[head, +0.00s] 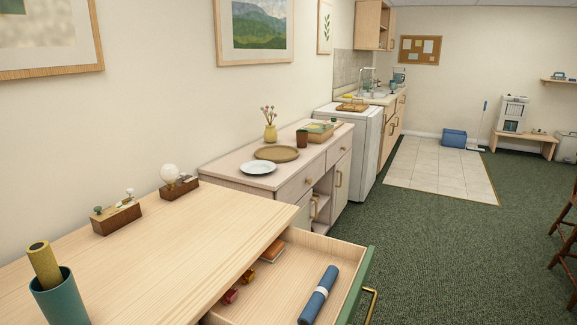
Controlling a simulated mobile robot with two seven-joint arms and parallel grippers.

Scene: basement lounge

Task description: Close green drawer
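The drawer with the green front (356,284) is pulled open from the pale wooden cabinet (180,250) at the lower middle of the head view. A brass handle (371,303) shows on the front's outer face. The drawer's near end is cut off by the frame's bottom edge. Neither of my grippers is in view.
On the cabinet top stand a teal cup (63,300) with a yellow roll and two wooden blocks with small items. A sideboard (290,180) stands just beyond the drawer. Green carpet (440,250) lies open to the right; dark-red chair legs (567,240) show at the right edge.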

